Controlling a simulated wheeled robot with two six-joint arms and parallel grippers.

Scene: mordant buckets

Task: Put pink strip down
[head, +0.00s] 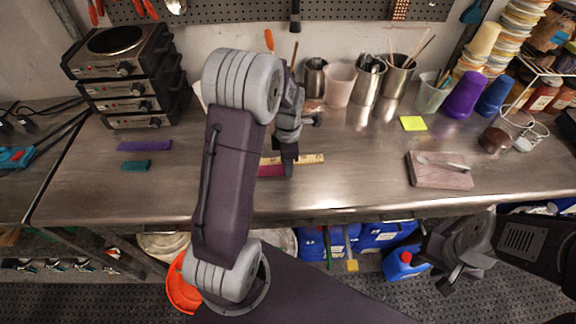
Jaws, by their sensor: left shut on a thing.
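The pink strip (271,171) is at the middle of the steel bench, near its front half, partly hidden behind my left arm. My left gripper (289,170) points down at the right end of the strip and is shut on it. I cannot tell whether the strip touches the bench. A purple strip (144,146) and a teal strip (135,165) lie on the left of the bench. My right gripper (449,285) hangs in front of the bench at the lower right; its finger opening is unclear.
Stacked hot plates (125,85) stand at the back left. Metal and plastic cups (340,84) line the back. A yellow note (413,123) and a board (440,178) with a tool on it lie to the right. The bench (350,185) is clear between ruler and board.

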